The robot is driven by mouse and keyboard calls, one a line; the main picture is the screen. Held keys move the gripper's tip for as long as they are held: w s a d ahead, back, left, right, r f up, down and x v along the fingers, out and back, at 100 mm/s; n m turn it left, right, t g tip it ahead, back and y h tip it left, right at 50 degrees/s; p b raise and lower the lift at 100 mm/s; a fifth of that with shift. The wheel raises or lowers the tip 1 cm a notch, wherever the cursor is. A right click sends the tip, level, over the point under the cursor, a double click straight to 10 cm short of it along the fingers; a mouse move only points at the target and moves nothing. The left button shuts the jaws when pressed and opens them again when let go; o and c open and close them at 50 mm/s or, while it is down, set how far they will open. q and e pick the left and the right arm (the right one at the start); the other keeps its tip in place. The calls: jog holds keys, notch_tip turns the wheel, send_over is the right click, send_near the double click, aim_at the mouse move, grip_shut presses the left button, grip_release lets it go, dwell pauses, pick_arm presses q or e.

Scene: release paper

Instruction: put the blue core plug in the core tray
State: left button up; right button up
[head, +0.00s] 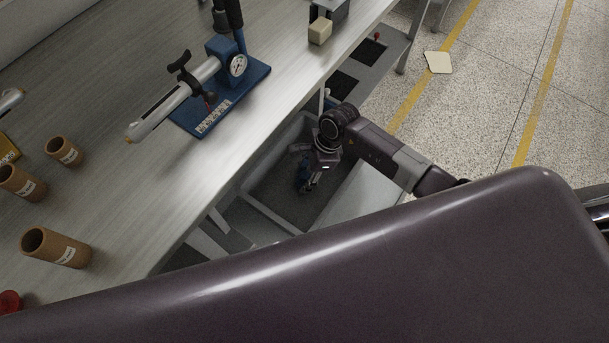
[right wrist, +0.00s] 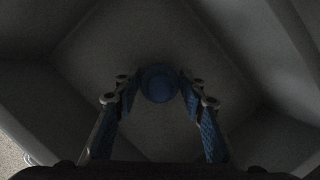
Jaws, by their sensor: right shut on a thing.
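My right gripper (head: 305,181) reaches down past the workbench edge, over a grey, walled container (head: 362,196) that I take to be the core tray. In the right wrist view, the gripper (right wrist: 160,88) is shut on a round, dark blue plug (right wrist: 160,80), held between its fingertips. The container's bare floor and sloping-looking walls (right wrist: 45,105) surround the plug in that view. It is dim, and I cannot tell whether the plug touches the floor. My left gripper is not in view.
The workbench (head: 110,120) holds a blue-based gauge fixture (head: 240,85), several brown cardboard cores (head: 62,247) and a small beige block (head: 320,31). Its edge lies close to my right gripper. A beige sheet (head: 438,62) lies on the speckled floor.

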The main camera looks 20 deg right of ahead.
jog(key=o, duration=1.1)
jog(key=v, duration=1.2)
